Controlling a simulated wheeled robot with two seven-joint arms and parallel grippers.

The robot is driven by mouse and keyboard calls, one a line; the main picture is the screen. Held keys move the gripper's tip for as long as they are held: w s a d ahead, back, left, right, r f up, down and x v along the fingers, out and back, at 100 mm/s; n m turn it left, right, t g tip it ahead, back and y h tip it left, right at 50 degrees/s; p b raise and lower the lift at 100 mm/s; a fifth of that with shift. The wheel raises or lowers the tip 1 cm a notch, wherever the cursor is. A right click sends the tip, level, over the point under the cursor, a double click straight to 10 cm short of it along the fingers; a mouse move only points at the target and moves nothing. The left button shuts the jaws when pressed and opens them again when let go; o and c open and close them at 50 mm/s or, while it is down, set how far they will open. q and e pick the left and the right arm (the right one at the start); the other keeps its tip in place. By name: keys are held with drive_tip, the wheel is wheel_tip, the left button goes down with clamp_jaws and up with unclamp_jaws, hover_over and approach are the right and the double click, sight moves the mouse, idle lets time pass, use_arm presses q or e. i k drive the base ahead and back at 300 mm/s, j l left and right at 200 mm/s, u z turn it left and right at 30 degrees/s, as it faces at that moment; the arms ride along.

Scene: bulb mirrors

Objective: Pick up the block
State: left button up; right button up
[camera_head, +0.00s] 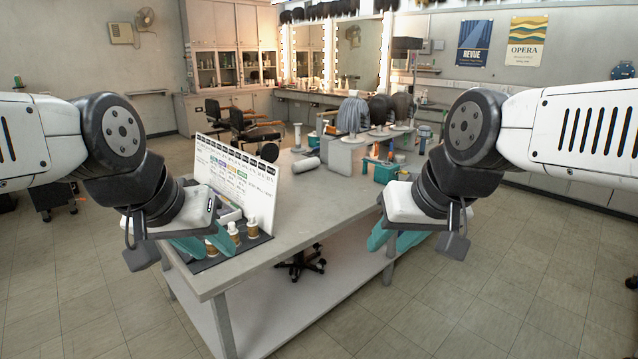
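A light grey block-like box (342,157) stands on the long grey table (305,205), toward its far half. It is the only plain block shape I can make out, and I cannot tell for sure that it is the task's block. My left gripper (203,246), with teal fingers, is over the near left end of the table, in front of several small bottles. Its fingers look apart, with nothing seen held. My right gripper (393,240) is by the table's right edge, well nearer than the box. Its teal fingers look apart and empty.
A white printed board (236,180) stands on the table's left side, behind the bottles (235,233). A grey roll (306,165) lies near the box. The table's middle is clear.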

sight(424, 132)
drive_tip(key=i+l, duration=0.25)
drive_tip(key=l, duration=0.2)
drive_tip(key=i+l+u, duration=0.1)
drive_tip(key=l, duration=0.35)
drive_tip(key=i+l, duration=0.3)
drive_tip(key=l, duration=0.2)
drive_tip(key=i+l, duration=0.25)
drive_tip(key=l, duration=0.25)
drive_tip(key=i+l+u, duration=0.1)
drive_tip(key=l, duration=0.35)
drive_tip(key=i+l, duration=0.3)
drive_tip(key=l, duration=0.2)
drive_tip(key=i+l+u, duration=0.1)
drive_tip(key=l, duration=0.4)
drive_tip(key=i+l, duration=0.25)
drive_tip(key=l, duration=0.25)
